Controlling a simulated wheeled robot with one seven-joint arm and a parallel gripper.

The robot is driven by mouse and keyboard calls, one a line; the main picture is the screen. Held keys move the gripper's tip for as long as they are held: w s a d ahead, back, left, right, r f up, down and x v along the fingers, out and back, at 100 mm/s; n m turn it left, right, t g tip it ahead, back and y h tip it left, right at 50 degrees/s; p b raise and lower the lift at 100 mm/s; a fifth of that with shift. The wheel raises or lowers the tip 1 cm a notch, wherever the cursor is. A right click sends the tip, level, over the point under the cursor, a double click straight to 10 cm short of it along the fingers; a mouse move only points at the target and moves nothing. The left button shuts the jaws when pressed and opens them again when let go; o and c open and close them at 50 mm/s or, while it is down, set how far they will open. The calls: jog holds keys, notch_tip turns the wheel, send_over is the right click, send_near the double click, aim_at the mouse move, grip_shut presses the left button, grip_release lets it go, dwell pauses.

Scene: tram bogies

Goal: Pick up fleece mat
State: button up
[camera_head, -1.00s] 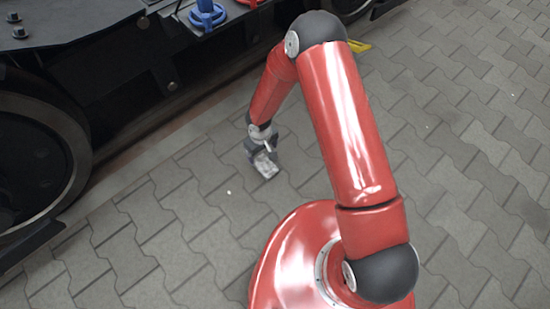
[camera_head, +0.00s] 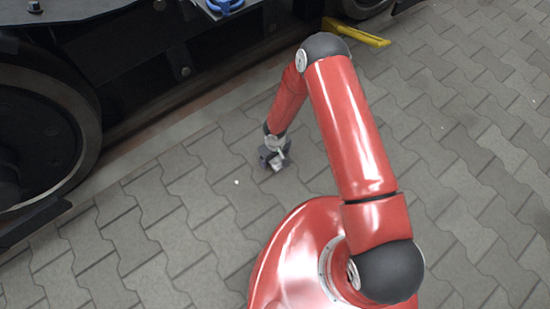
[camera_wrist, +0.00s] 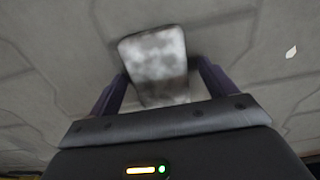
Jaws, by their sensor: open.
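A small pale grey, mottled flat piece, which looks like the fleece mat (camera_wrist: 155,65), shows blurred in the wrist view, above the paving. It lies between and beyond the two dark fingers of my gripper (camera_wrist: 160,80), with a gap visible on the right side. The fingers are apart. I cannot tell whether the mat touches the ground or the fingers.
A dark bogie with a large wheel (camera_head: 40,140) fills the upper left. A blue item (camera_head: 222,5) sits on it. A yellow bar (camera_head: 357,33) lies by the bogie at the top. The grey paving (camera_head: 470,170) on the right is clear.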

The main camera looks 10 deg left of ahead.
jog(key=c, duration=1.1)
jog(key=shift+r, duration=0.1)
jog(key=shift+c, duration=0.2)
